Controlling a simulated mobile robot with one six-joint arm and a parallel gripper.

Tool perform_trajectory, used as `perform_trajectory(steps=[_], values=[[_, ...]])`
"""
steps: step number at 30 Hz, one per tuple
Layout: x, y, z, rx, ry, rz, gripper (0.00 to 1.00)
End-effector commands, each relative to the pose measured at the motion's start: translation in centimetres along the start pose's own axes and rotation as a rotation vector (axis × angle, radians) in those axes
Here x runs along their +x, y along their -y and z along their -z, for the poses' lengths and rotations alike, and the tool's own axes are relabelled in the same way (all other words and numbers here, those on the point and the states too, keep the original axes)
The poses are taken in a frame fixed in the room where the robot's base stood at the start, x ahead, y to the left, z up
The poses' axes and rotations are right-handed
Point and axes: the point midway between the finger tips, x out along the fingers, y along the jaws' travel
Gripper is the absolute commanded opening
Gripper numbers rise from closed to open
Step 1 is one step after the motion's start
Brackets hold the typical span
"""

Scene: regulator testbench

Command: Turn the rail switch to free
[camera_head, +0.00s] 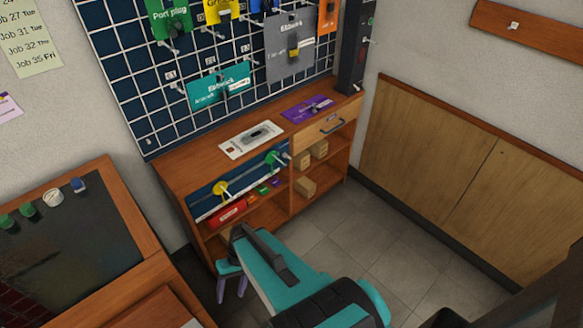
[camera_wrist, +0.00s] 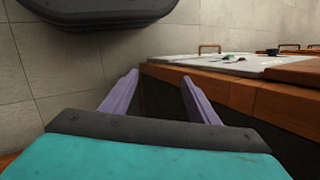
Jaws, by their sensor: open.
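A blue rail panel (camera_head: 208,201) runs along the front of the wooden bench. A knob with a yellow lever (camera_head: 222,189) sits on its left part and a green knob with a yellow lever (camera_head: 273,158) near its right end. I cannot tell which is the rail switch, nor read its setting. My gripper (camera_head: 232,294) is open and empty, with purple fingers, in front of and below the panel, apart from it. In the wrist view my gripper (camera_wrist: 160,78) points past a wooden edge; neither knob can be made out there.
The wooden bench (camera_head: 190,172) carries a white plate (camera_head: 250,139) and a purple plate (camera_head: 306,109). Its shelves hold a red cylinder (camera_head: 226,213) and small boxes (camera_head: 305,187). A dark-topped desk (camera_head: 70,245) stands at left. The tiled floor (camera_head: 375,240) to the right is clear.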

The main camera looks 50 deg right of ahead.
Motion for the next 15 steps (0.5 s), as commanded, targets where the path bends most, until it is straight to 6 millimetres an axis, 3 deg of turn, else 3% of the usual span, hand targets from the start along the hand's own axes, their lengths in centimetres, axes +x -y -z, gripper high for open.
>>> perform_trajectory(steps=[1,5,15], values=[[0.4,-0.9,1.7,0.011,-0.039,0.039,0.55],[-0.7,-1.9,5.1,0.027,-0.140,0.138,0.55],[-5.9,-6.9,13.5,0.054,-0.455,0.348,0.55]])
